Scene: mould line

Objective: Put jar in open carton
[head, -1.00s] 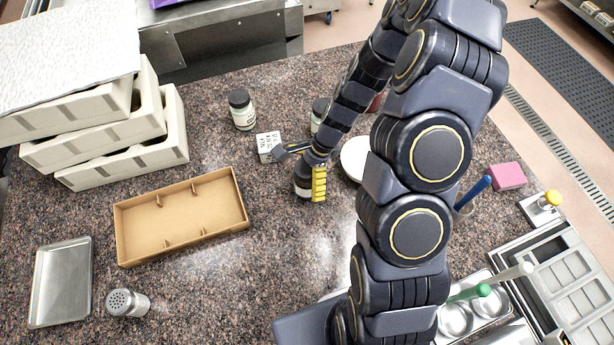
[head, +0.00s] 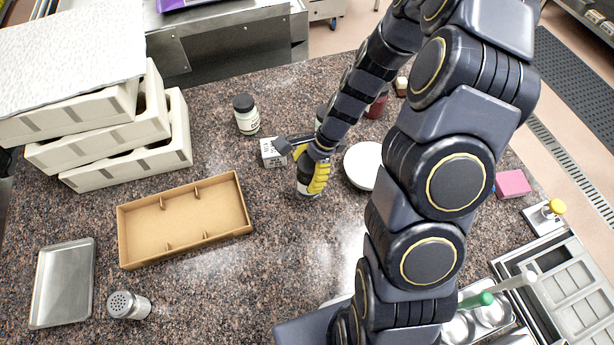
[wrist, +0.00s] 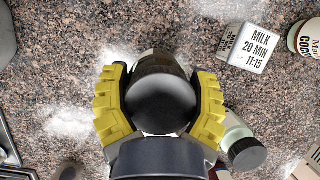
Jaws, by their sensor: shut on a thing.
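My gripper (head: 314,178) has yellow fingers and is shut on a jar (head: 302,187), right of the carton. In the wrist view, the jar's black lid (wrist: 161,98) sits between the two fingers of my gripper (wrist: 160,104), with a pale rim around it. My fingers and wrist hide part of the jar in the head view. I cannot tell whether it touches the counter. The open carton (head: 243,210) is a shallow tan box with small divider tabs along its sides. It looks empty and lies left of my gripper, apart from it.
Another jar (head: 246,115) stands behind. A white block marked MILK (head: 273,153) is close behind my gripper. A white disc (head: 361,166) lies to its right. A metal tray (head: 62,284), a shaker (head: 127,305) and stacked pale crates (head: 130,160) are left. Counter between jar and carton is clear.

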